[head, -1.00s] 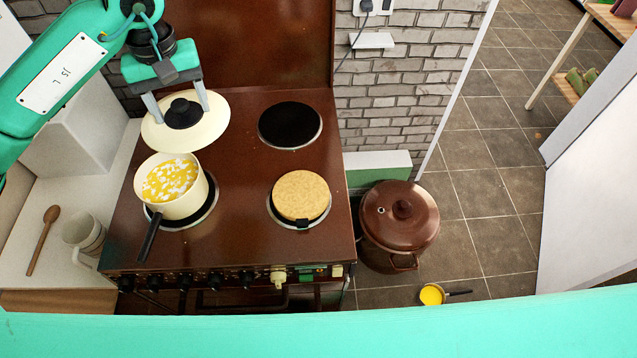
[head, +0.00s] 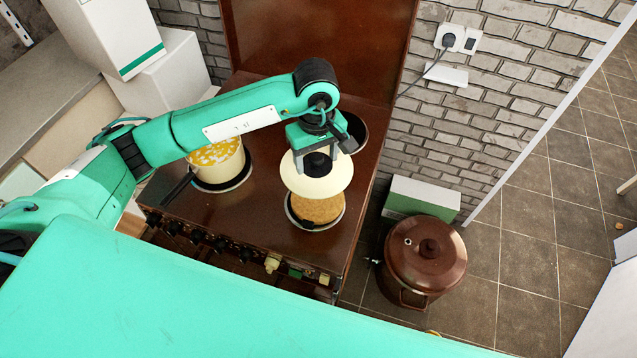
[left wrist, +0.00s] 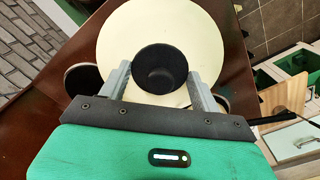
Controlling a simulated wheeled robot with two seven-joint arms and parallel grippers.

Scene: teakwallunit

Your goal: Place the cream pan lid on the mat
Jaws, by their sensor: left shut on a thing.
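The cream pan lid (head: 296,184) is a pale round disc with a black knob (left wrist: 161,68). My left gripper (head: 318,158) is shut on the knob, with a finger on each side of it in the left wrist view (left wrist: 159,78). The mat (head: 318,212) is a round cork-coloured disc on the front right burner of the brown stove. The lid covers the back part of the mat in the head view; I cannot tell whether they touch. The mat is hidden in the left wrist view. My right gripper is not in view.
A cream pan (head: 216,163) with yellow contents stands on the front left burner, its black handle (head: 178,187) pointing forward left. The back right burner (head: 355,130) is bare, partly behind my arm. A brown pot (head: 427,255) stands on the floor right of the stove (head: 262,213).

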